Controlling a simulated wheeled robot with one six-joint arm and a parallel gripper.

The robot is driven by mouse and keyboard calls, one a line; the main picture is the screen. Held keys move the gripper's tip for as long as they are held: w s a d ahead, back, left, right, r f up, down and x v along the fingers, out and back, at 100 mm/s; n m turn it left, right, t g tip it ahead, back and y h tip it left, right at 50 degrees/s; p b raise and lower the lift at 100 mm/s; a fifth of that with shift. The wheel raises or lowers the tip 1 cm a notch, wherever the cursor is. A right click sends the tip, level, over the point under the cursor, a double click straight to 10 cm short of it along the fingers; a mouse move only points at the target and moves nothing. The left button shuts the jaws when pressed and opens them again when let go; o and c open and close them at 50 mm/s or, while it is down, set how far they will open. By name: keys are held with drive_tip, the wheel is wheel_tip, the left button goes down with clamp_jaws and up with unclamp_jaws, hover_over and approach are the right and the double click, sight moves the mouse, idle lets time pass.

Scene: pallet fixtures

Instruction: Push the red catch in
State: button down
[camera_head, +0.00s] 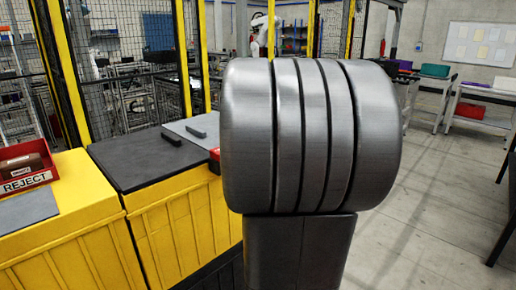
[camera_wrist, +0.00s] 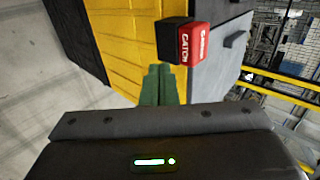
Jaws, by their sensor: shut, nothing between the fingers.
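The red catch (camera_wrist: 190,43), a small block with white lettering and a dark side, stands out from the fixture in the wrist view. In the head view only a small red piece of it (camera_head: 214,161) shows beside my arm, which hides the rest. My gripper (camera_wrist: 160,72) shows in the wrist view as two green fingers, shut together and empty. Their tips lie just below and left of the catch in the picture; I cannot tell whether they touch it. The gripper is hidden behind my arm in the head view.
The yellow fixture (camera_head: 195,215) has a dark top (camera_head: 135,160) with a grey plate and small dark blocks. A red REJECT bin (camera_head: 27,178) stands on the yellow unit at left. A wire-mesh fence with yellow posts is behind. Open concrete floor (camera_head: 430,190) lies at right.

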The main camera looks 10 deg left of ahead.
drive_tip(key=w+a+f, duration=0.1)
drive_tip(key=w+a, duration=0.2)
drive_tip(key=a, duration=0.1)
drive_tip(key=shift+w+a+f+p, duration=0.3)
drive_tip(key=shift+a+p, duration=0.05)
drive_tip(key=shift+p, duration=0.05)
drive_tip(key=w+a+p, duration=0.1)
drive_tip(key=w+a, duration=0.1)
drive_tip(key=shift+a+r+p, duration=0.1)
drive_tip(key=shift+a+p, duration=0.2)
drive_tip(key=shift+a, duration=0.05)
drive_tip(key=shift+d, duration=0.1)
drive_tip(key=s+d+f+v, duration=0.1)
drive_tip(key=f+v, duration=0.1)
drive_tip(key=v, duration=1.1)
drive_tip(key=shift+d+b, duration=0.2)
drive_tip(key=shift+b, duration=0.15)
